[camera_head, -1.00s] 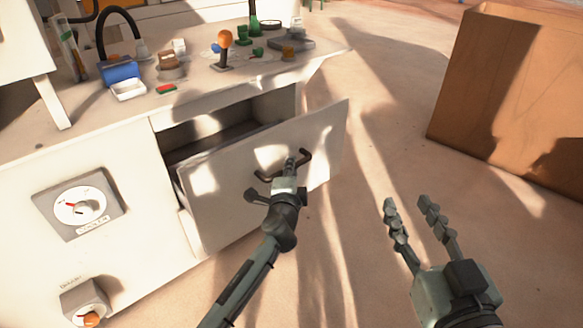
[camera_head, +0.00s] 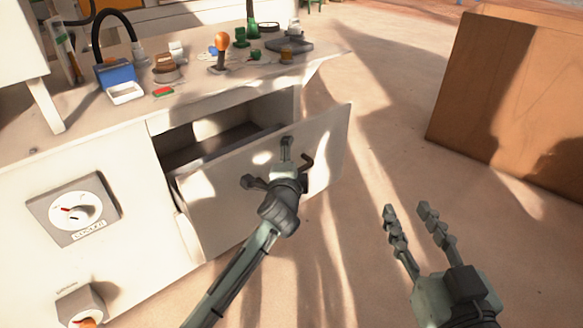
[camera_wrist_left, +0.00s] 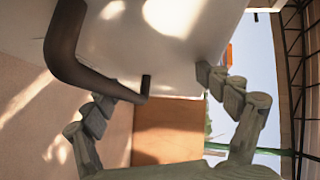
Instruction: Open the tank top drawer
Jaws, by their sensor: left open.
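The tank's top drawer (camera_head: 334,124) stands pulled out from the white cabinet, with its inside (camera_head: 215,143) partly visible. The dark bar handle (camera_head: 307,163) is on its front and is mostly hidden behind my left gripper (camera_head: 267,163). In the left wrist view the handle (camera_wrist_left: 63,48) runs from the upper left to between the fingers of the left gripper (camera_wrist_left: 160,82). Those fingers are spread apart, with the handle nearer the left one; I cannot tell whether they touch it. My right gripper (camera_head: 407,209) is open and empty over the floor at the right.
A blue box (camera_head: 115,74), an orange-topped joystick (camera_head: 221,52) and other small items sit on the cabinet top. A dial panel (camera_head: 74,208) and a knob (camera_head: 80,303) are on the cabinet front. A large brown box (camera_head: 500,95) stands at the right. The floor between is clear.

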